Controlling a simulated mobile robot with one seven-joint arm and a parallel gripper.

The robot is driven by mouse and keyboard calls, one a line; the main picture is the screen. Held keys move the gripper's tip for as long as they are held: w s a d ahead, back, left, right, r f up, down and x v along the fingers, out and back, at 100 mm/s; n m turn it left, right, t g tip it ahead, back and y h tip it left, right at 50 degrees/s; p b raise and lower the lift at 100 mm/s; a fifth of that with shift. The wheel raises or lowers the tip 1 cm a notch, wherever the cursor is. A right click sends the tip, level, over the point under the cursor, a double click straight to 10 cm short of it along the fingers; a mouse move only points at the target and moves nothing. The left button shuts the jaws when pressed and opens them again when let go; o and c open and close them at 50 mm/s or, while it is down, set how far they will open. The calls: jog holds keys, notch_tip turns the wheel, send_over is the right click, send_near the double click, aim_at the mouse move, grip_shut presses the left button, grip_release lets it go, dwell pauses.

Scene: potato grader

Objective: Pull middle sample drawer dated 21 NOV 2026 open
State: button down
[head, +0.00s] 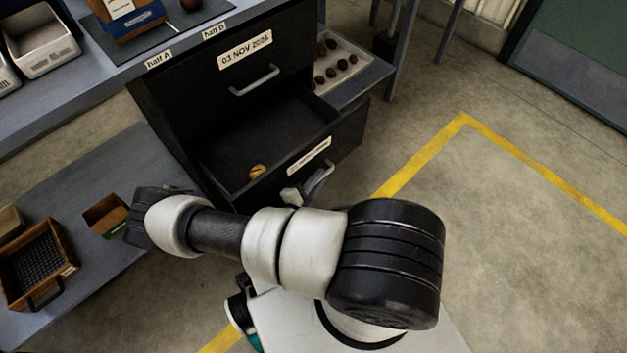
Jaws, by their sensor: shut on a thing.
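The dark cabinet has a closed top drawer (250,60) labelled 03 NOV 2026. Below it the middle drawer (343,150) stands well out from the cabinet, so its dark inside shows. Its front label (309,157) is too slanted and small to read. A small tan piece (258,171) lies inside near the front left. The drawer's bar handle (321,182) is on the outside of its front. My gripper (300,192) is at this handle and shut on it. My own arm crosses in front and hides much of the gripper and the cabinet below.
A grey bench top (60,95) lies at the upper left, with labels half A and half B on its edge. A lower shelf (110,180) holds a wire-mesh box (38,262) and a small brown box (105,216). Open floor lies right.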

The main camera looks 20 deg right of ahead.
jog(key=shift+s, duration=0.15)
jog(key=c, duration=2.1)
grip_release()
notch_tip(320, 180, up, 10)
jog(key=p, duration=0.3)
jog(key=shift+p, duration=0.3)
jog(key=shift+a, duration=0.1)
